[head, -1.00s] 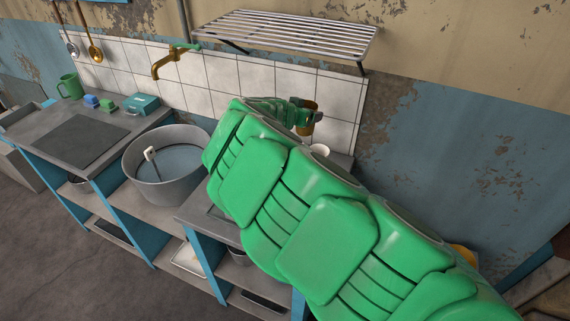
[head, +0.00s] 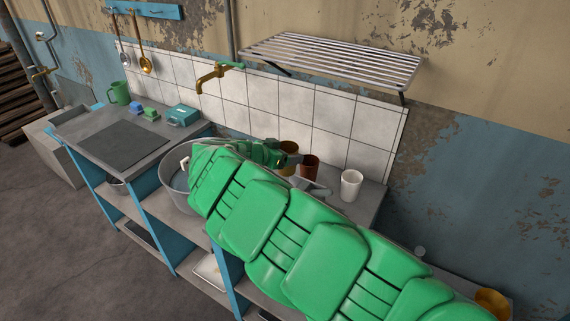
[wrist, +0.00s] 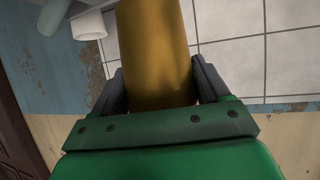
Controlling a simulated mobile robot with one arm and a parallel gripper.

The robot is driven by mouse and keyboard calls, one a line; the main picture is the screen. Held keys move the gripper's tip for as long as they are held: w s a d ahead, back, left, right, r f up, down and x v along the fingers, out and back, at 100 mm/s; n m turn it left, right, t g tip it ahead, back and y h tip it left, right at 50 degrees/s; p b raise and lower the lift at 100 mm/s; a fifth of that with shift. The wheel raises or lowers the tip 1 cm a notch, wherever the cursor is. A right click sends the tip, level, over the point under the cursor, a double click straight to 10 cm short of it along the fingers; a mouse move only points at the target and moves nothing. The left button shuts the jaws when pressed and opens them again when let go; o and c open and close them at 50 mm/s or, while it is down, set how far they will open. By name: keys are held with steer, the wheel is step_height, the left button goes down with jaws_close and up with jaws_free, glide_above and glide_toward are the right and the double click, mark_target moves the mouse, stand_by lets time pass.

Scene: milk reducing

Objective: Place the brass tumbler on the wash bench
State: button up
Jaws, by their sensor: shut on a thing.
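The brass tumbler (head: 288,147) is in my gripper (head: 283,159), which shows small at the end of my green arm in the head view. In the wrist view the tumbler (wrist: 153,50) fills the middle, between the two dark fingers of my gripper (wrist: 155,90). The wash bench has a grey top (head: 372,203) and blue supports, and stands along the tiled wall. The tumbler appears near the bench's right part, with tiles behind it. My arm hides much of the bench there, and I cannot tell the gap under the tumbler.
A red-brown cup (head: 309,166) and a white cup (head: 350,185) stand on the right worktop. A metal basin (head: 177,183) is partly hidden by my arm. A slatted rack (head: 330,60) and a brass tap (head: 212,75) are above. A green mug (head: 119,93) stands far left.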

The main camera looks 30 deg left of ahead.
steer(key=shift+w+a+f, duration=1.25)
steer(key=shift+w+f, duration=0.15)
steer(key=shift+f, duration=0.6)
steer(key=shift+w+a+f, duration=1.3)
steer(key=shift+w+f, duration=0.15)
steer(key=shift+f, duration=0.5)
steer(key=shift+w+a+f, duration=1.25)
steer(key=shift+w+f, duration=0.15)
steer(key=shift+f, duration=0.6)
steer(key=shift+f, duration=0.1)
steer(key=o, duration=1.1)
steer(key=shift+c, duration=0.2)
steer(key=shift+s+r, duration=0.25)
steer(key=v, duration=1.1)
steer(key=shift+s, duration=0.2)
steer(key=shift+a, duration=0.15)
